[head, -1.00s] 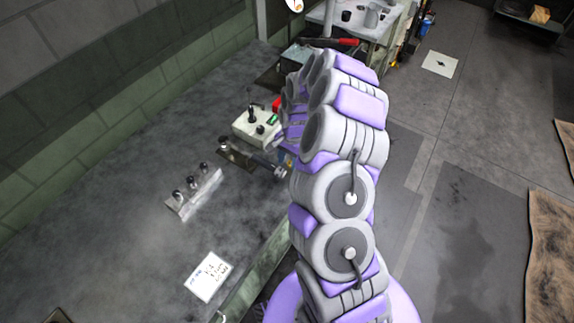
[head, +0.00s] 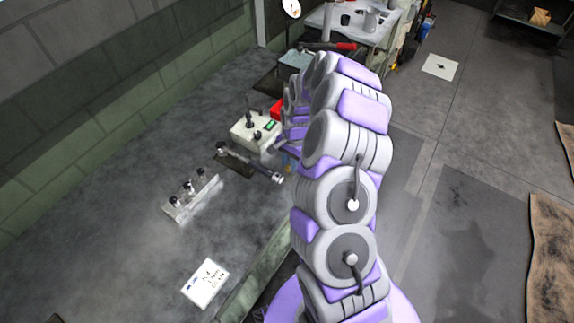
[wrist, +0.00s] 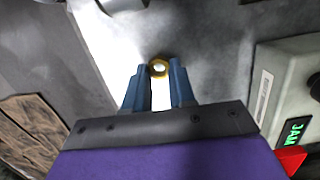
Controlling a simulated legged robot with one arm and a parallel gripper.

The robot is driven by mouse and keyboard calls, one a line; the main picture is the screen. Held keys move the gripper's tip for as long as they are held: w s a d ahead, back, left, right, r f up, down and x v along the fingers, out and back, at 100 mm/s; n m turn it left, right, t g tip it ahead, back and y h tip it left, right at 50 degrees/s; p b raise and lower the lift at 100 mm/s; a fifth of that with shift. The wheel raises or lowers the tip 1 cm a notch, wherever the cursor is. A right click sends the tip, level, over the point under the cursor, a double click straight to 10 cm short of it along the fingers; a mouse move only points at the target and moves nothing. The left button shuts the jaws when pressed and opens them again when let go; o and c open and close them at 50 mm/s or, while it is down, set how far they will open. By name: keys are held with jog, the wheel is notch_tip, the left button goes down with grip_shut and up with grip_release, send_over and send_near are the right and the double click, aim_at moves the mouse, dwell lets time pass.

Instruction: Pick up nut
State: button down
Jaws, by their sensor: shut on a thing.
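A small gold ring-shaped nut (wrist: 158,62) shows in the wrist view, at the tips of the two blue fingers. My gripper (wrist: 157,78) is shut on the nut, with one finger on each side of it. A bright white strip of surface lies beneath the nut and fingers. I cannot tell whether the nut touches that surface. In the head view my arm hides the nut and most of my gripper.
A pale control box (head: 250,132) with a green display stands beside my gripper; its side (wrist: 285,75) shows in the wrist view. A dark rod-like tool (head: 250,163), a metal rack with several knobs (head: 192,196) and a white card (head: 205,284) lie on the grey bench (head: 110,235).

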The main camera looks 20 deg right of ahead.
jog(key=shift+d+r+p, duration=0.15)
jog(key=shift+d+r, duration=0.05)
jog(key=shift+r, duration=0.4)
jog(key=shift+d+r+p, duration=0.15)
jog(key=shift+r, duration=0.45)
jog(key=s, duration=0.4)
jog(key=s+r+p, duration=0.1)
jog(key=s, duration=0.1)
jog(key=shift+s, duration=0.35)
jog(key=s+d, duration=0.1)
jog(key=s, duration=0.8)
jog(key=shift+d+r+p, duration=0.3)
jog(key=shift+d+p, duration=0.05)
jog(key=shift+p, duration=0.05)
jog(key=shift+d, duration=0.1)
